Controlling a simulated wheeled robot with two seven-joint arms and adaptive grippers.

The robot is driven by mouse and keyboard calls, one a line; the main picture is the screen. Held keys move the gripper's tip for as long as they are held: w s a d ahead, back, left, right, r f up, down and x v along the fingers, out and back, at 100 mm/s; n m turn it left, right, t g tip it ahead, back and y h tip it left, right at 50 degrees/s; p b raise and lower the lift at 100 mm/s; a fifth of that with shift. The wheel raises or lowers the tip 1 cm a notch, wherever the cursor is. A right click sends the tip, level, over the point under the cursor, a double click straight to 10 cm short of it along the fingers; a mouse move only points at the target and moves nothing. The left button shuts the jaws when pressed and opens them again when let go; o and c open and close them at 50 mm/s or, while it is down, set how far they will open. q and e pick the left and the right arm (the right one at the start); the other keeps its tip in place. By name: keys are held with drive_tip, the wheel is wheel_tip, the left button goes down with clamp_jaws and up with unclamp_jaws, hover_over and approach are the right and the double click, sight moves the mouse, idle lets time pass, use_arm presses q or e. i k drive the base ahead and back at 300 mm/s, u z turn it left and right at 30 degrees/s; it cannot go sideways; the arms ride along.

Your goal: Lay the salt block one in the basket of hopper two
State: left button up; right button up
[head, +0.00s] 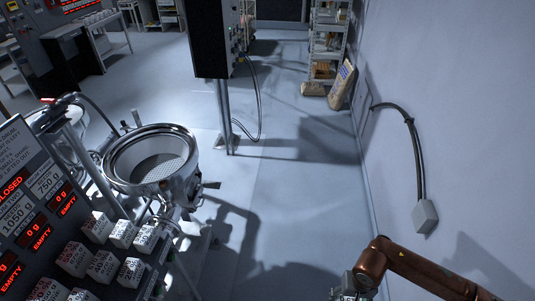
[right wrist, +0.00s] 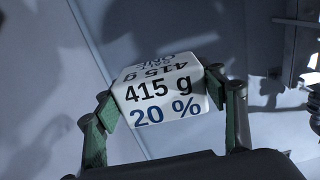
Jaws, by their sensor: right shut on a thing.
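My right gripper (right wrist: 160,97) is shut on a white salt block (right wrist: 158,108), with green pads against its two sides. The block's near face reads "415 g 20 %". The block is not visible in the head view, where my right arm comes in at the bottom right. A round steel hopper (head: 112,176) with a perforated basket floor (head: 160,168) stands open at left; the basket looks empty. A second steel hopper (head: 68,122) shows partly behind it. Which is hopper two, I cannot tell. My left gripper is out of view.
A dark panel (head: 40,225) with red displays, some reading "EMPTY", stands at the lower left. Several white blocks (head: 123,233) sit beside it. A post-mounted cabinet (head: 209,40) stands beyond the hopper. The floor (head: 300,200) between hopper and right wall is clear.

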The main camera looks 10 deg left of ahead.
sight(155, 172)
drive_tip(key=i, duration=1.5)
